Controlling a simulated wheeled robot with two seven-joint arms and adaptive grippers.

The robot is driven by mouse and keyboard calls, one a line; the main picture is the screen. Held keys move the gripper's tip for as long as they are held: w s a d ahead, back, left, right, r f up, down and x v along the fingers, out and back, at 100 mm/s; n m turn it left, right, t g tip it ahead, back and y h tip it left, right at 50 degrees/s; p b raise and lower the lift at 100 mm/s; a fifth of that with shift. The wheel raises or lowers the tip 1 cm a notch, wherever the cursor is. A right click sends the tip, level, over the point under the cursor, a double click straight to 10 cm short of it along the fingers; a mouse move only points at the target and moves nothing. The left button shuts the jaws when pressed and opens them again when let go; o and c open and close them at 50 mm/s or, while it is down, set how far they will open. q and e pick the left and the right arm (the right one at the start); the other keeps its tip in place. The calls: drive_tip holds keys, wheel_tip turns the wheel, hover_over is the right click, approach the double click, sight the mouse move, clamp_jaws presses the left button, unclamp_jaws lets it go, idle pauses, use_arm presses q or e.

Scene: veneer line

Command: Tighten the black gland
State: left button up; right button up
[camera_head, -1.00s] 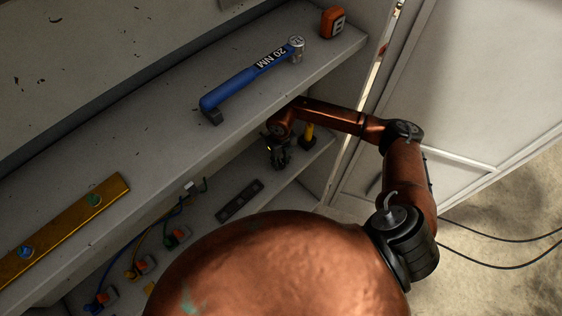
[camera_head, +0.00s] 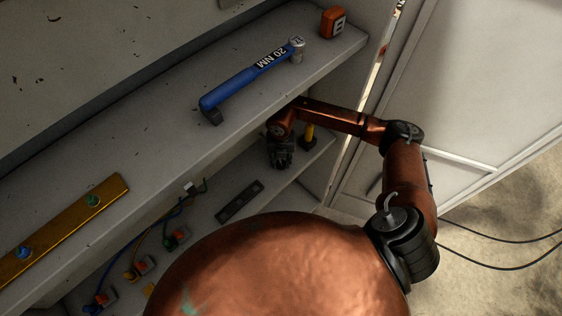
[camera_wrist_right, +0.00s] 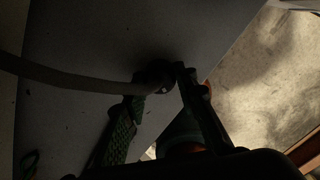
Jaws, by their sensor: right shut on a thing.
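The black gland (camera_wrist_right: 158,75) shows in the dark right wrist view as a dark round piece on a grey surface, with a thick grey cable (camera_wrist_right: 75,82) running to it from the left. My right gripper (camera_wrist_right: 163,85) has its two fingertips on either side of the gland and is shut on it. The deep shadow hides the exact contact. In the head view my right gripper (camera_head: 282,160) is low under the upper shelf, over the lower shelf, and it hides the gland there. My left gripper is not in view.
A blue torque wrench (camera_head: 245,82) marked 20 NM lies on the upper shelf (camera_head: 165,130), left of an orange block (camera_head: 333,22). A yellow upright piece (camera_head: 309,133) stands right beside my right gripper. A dark slotted bar (camera_head: 240,201) and several coloured cables lie to its left.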

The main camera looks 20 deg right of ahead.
sight(281, 163)
idle(0.3)
drive_tip(key=o, duration=1.2)
drive_tip(key=shift+c, duration=0.2)
wheel_tip(281, 163, up, 12)
